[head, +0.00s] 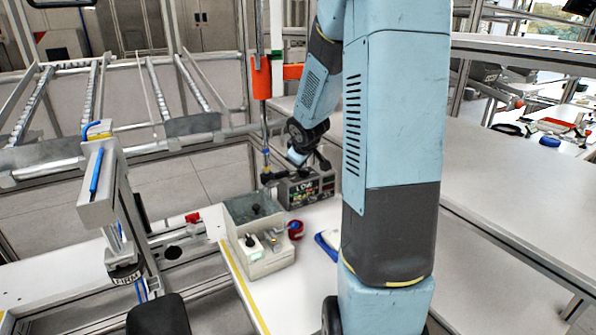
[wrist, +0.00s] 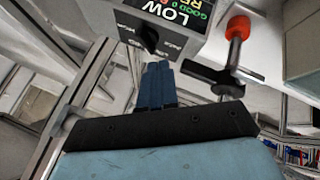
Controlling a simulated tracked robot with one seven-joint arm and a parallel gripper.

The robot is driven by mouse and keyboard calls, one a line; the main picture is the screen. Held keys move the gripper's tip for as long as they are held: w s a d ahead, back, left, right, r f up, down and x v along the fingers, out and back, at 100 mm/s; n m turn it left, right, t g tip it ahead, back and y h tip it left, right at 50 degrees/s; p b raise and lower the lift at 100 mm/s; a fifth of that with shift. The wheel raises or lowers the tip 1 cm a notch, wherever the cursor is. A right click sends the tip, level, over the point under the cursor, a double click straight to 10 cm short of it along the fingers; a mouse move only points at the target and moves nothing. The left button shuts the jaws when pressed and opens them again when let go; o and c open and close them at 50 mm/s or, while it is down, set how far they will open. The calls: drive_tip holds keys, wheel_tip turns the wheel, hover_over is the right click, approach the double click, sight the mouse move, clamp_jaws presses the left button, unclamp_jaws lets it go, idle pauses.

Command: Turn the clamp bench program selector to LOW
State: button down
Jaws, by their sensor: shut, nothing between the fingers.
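The clamp bench box with its dark display (head: 306,187) stands at the far end of the white bench in the head view. The display reads LOW in white, with green and red lettering beneath. In the wrist view the display (wrist: 172,12) appears upside down. The black program selector (wrist: 149,38) is on the grey panel beside it, among small labels too blurred to read. I cannot tell which label its pointer marks. My gripper (wrist: 158,68) is shut and empty, its blue fingertips close to the selector. I cannot tell whether they touch it. In the head view the fingers are unclear.
A black clamp arm (wrist: 213,78) with a red-orange cap (wrist: 238,28) is beside the box. An orange driver (head: 262,80) hangs above the bench. A grey-beige control box (head: 262,262) and a red cup (head: 295,229) stand nearer. Metal framing lies to the left.

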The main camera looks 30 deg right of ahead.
sight(298, 173)
drive_tip(key=shift+x, duration=2.7)
drive_tip(key=shift+f, duration=0.1)
drive_tip(key=shift+w, duration=0.1)
drive_tip(key=shift+w+d, duration=0.35)
drive_tip(key=shift+w, duration=0.05)
drive_tip(key=shift+s, duration=0.15)
